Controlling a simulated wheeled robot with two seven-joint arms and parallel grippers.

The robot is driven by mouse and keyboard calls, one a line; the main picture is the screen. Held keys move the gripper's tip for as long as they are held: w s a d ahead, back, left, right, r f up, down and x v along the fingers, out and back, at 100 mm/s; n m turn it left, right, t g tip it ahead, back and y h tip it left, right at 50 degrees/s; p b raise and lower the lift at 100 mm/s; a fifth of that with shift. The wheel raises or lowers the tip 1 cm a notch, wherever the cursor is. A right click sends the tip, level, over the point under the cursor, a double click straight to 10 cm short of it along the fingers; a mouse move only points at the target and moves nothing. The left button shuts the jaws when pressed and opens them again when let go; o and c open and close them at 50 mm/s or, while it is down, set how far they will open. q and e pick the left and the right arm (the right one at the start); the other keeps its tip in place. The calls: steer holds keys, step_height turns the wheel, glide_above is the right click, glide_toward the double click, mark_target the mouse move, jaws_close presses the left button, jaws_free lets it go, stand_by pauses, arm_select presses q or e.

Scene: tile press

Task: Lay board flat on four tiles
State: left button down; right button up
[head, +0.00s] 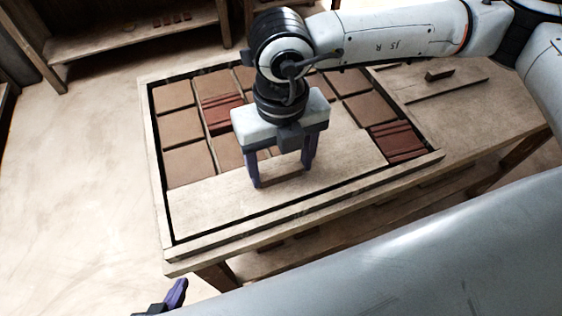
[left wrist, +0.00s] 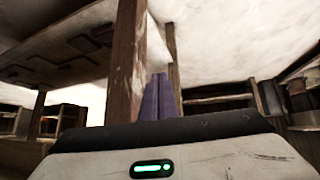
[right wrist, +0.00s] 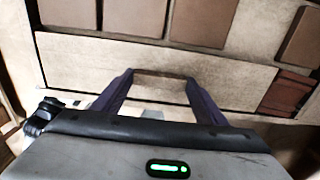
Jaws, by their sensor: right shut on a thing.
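The board (head: 215,208) is a long pale wooden plank with a brown handle (head: 283,180). It looks flat along the front row of the framed tray, and it also shows in the right wrist view (right wrist: 90,75). My right gripper (head: 281,177) is shut on the handle, with one purple finger at each end of it. Whatever tiles lie under the board are hidden; contact beneath cannot be seen. Brown tiles (head: 187,163) fill the rows behind. A dark red ridged tile (head: 398,142) sits just past the board's right end. My left gripper (left wrist: 158,97) is shut and empty, low before the table.
The tray's pale rim (head: 157,180) surrounds the tiles and board. Another red ridged tile (head: 222,112) lies further back. A small dark block (head: 439,75) sits on the bare tabletop (head: 480,115) at right. A wooden shelf (head: 130,42) stands behind, and open floor is at left.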

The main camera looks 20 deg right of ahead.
arm_select(q)
steer(key=shift+f, duration=0.2)
arm_select(e)
steer(key=shift+f, duration=0.1)
steer(key=o, duration=1.5)
steer(key=shift+o, duration=0.2)
step_height(320, 180, up, 4)
steer(key=shift+w+f, duration=0.1)
steer(key=shift+f, duration=0.1)
arm_select(q)
steer(key=shift+w+d+r+b, duration=0.15)
steer(key=shift+d+r+b, duration=0.15)
steer(key=shift+d+r, duration=0.05)
arm_select(e)
step_height(320, 180, up, 7)
steer(key=shift+f, duration=0.1)
